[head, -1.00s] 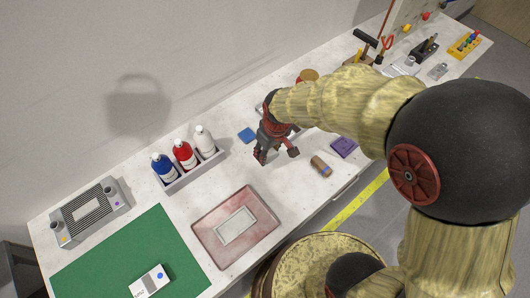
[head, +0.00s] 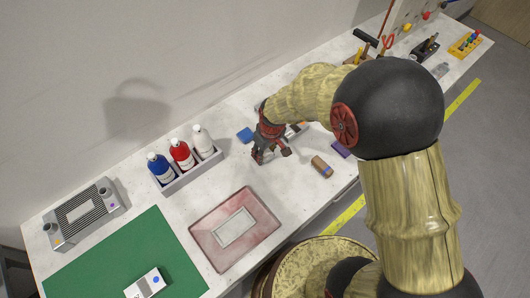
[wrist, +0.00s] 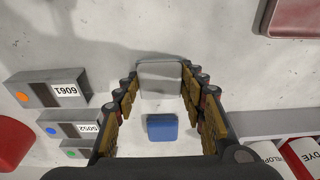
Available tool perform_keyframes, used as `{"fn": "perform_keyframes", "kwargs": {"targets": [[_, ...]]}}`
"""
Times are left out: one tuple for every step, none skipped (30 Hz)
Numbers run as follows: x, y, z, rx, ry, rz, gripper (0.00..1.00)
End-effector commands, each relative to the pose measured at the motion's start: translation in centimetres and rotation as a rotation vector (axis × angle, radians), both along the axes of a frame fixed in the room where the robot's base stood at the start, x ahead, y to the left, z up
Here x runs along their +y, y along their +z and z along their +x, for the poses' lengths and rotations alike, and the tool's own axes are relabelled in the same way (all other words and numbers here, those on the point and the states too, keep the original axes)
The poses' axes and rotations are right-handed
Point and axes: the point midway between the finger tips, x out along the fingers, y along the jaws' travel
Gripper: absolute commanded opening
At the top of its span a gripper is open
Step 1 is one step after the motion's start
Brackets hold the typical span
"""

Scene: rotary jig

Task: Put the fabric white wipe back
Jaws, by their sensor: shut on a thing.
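The white wipe (wrist: 160,80) shows in the wrist view as a pale grey-white rounded pad between the fingertips. My gripper (wrist: 161,84) is shut on it, with a finger against each side. In the head view my gripper (head: 268,159) points down over the middle of the bench, between the bottle rack and the brown block. The wipe cannot be made out there. A blue pad (head: 245,135) lies on the bench just behind and left of my gripper, and shows below the wipe in the wrist view (wrist: 161,127).
A rack (head: 193,175) holds blue, red and white bottles at the left. A reddish tray (head: 202,226) lies in front. A brown block (head: 321,167) and a purple pad (head: 341,149) lie at the right. Labelled grey blocks (wrist: 47,88) lie beside my gripper in the wrist view.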

Motion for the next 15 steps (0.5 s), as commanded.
{"fn": "perform_keyframes", "kwargs": {"targets": [[-0.01,0.02,-0.01,0.000,0.000,0.000,0.17],[-0.01,-0.01,-0.02,0.000,0.000,0.000,0.17],[0.00,-0.12,-0.02,0.001,0.000,-0.001,0.17],[-0.01,-0.23,-0.03,0.001,0.000,-0.001,0.17],[-0.01,-0.33,-0.03,0.001,0.000,-0.001,0.17],[-0.01,-0.38,-0.03,0.000,0.000,0.000,0.41],[-0.01,-0.32,-0.03,0.000,0.000,0.000,0.43],[-0.01,-0.31,-0.03,0.000,0.000,0.000,0.45],[-0.01,-0.30,-0.03,0.000,0.000,0.000,0.47],[-0.01,-0.30,-0.03,0.001,0.000,-0.001,0.49],[-0.01,-0.30,-0.03,0.001,0.000,-0.001,0.50],[-0.01,-0.29,-0.03,0.001,0.000,-0.001,0.53],[-0.01,-0.29,-0.03,0.001,0.000,-0.001,0.54],[-0.01,-0.29,-0.03,0.001,0.000,-0.001,0.56],[-0.01,-0.29,-0.03,0.001,0.000,-0.001,0.58]]}}
